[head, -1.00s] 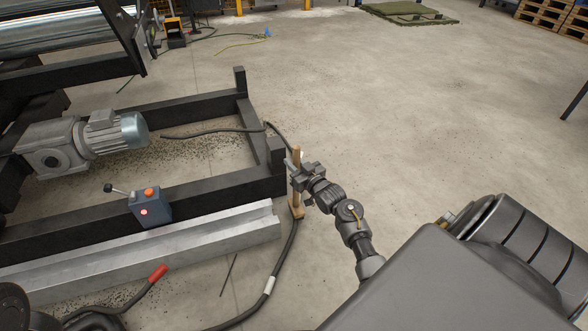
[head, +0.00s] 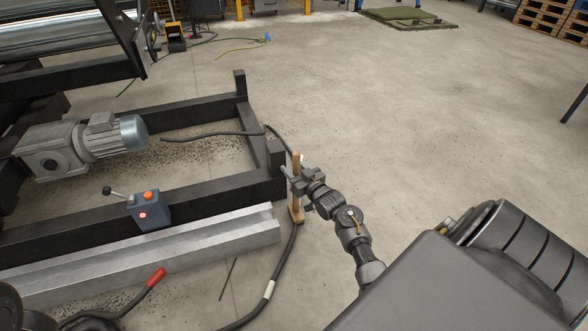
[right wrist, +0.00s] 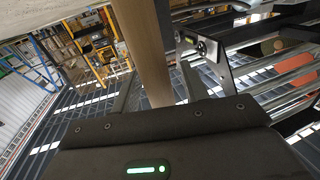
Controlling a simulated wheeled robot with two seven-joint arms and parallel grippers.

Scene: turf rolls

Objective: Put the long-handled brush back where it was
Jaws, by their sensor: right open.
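The long-handled brush (head: 296,163) shows as a pale wooden shaft standing about upright at the near right corner of the black machine frame (head: 276,165). Its wider wooden lower end is near the floor, beside the end of the grey metal beam. My right gripper (head: 293,177) is open at the upper part of the shaft and hides part of it. My left gripper is not in view.
A blue-grey control box (head: 150,211) with a lever stands by the grey metal beam (head: 180,245). A motor (head: 118,137) is inside the frame. A black cable (head: 283,262) runs on the floor below the brush. Open concrete floor lies to the right.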

